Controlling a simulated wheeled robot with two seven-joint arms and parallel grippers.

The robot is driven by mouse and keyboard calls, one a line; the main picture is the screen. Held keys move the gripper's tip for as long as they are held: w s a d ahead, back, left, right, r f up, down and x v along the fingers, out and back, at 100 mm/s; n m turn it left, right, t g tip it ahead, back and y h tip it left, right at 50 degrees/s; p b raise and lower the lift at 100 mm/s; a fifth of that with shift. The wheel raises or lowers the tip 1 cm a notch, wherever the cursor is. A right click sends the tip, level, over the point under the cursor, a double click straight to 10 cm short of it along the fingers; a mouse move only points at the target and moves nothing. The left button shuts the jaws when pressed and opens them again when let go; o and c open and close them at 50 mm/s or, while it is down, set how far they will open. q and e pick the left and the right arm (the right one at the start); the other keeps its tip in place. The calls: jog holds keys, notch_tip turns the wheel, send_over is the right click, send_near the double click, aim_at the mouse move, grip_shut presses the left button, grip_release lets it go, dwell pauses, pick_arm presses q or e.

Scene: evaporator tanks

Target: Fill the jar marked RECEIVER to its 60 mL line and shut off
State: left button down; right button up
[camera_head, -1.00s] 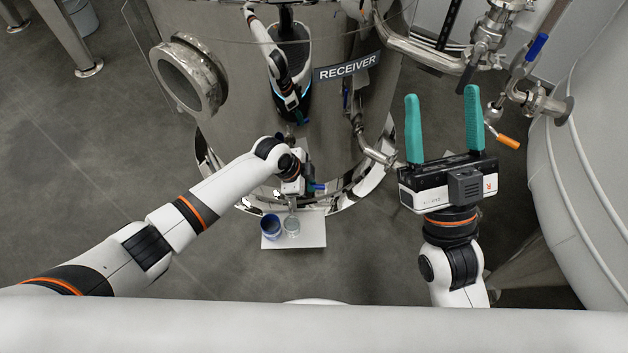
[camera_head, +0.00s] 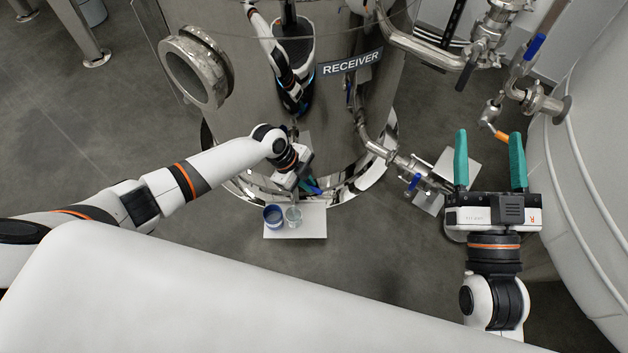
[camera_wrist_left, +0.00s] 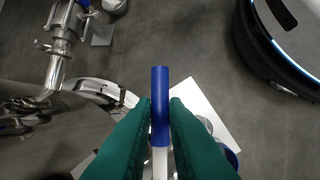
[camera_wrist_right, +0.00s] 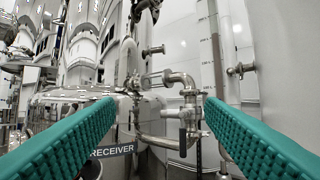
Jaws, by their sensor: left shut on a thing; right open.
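My left gripper (camera_head: 308,183) is shut on the blue valve handle (camera_wrist_left: 160,105), which stands between its green fingers in the left wrist view. The handle is low at the front of the steel tank with the RECEIVER sign (camera_head: 350,63). Just below the gripper, a clear jar (camera_head: 293,216) and a blue jar (camera_head: 273,215) stand side by side on a white mat (camera_head: 312,227). Any marking or liquid level on the jars is too small to read. The arm partly hides the valve body. My right gripper (camera_head: 489,140) is open and empty, right of the tank.
Another blue-handled valve (camera_head: 414,182) sits on the tank's lower pipe, above a white sheet (camera_head: 459,170). Upper pipework at the right has a blue handle (camera_head: 535,47) and an orange handle (camera_head: 502,136) close to my right fingertips. A large white vessel (camera_head: 595,190) bounds the right side.

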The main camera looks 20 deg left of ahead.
pick_arm(q)
jog(key=c, duration=1.4)
grip_release()
jog(key=shift+c, duration=0.2)
jog(key=shift+r, duration=0.2)
jog(key=p+v, duration=0.4)
jog(key=v, duration=0.7)
jog(key=shift+a+r, duration=0.25)
pick_arm(e)
jog(key=s+d+f+g+h, duration=0.1)
jog(key=f+g, duration=0.4)
jog(key=f, duration=0.2)
jog(key=s+d+f+g+h, duration=0.2)
jog(key=f+g, duration=0.3)
jog(key=f, duration=0.2)
jog(key=shift+s+g+h, duration=0.15)
jog(key=shift+g+h, duration=0.15)
pick_arm(q)
jog(key=shift+s, duration=0.1)
